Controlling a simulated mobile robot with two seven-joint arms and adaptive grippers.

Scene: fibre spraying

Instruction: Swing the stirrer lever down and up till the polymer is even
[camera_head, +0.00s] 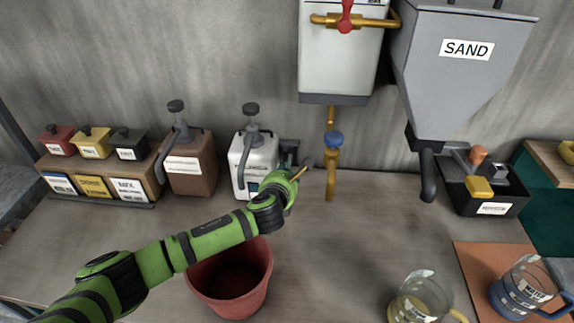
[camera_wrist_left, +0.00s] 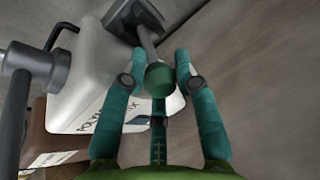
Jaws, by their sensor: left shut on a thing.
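The white polymer can (camera_head: 252,158) with a dark pump head stands against the back wall. It also shows in the left wrist view (camera_wrist_left: 92,80), where its label is partly readable. The stirrer lever is a grey rod with a green knob (camera_wrist_left: 158,78), coming from a dark bracket (camera_wrist_left: 132,18) beside the can. My left gripper (camera_head: 293,176) is at the can's right side in the head view. Its teal fingers (camera_wrist_left: 155,85) are shut around the knob. The polymer inside the can is hidden. My right gripper is not in view.
A red bucket (camera_head: 232,285) stands below my left arm. A brown can (camera_head: 190,165) is left of the white one. A brass tap pipe (camera_head: 331,175) hangs close right of my gripper. A jug (camera_head: 418,300) stands front right. The middle right of the bench is clear.

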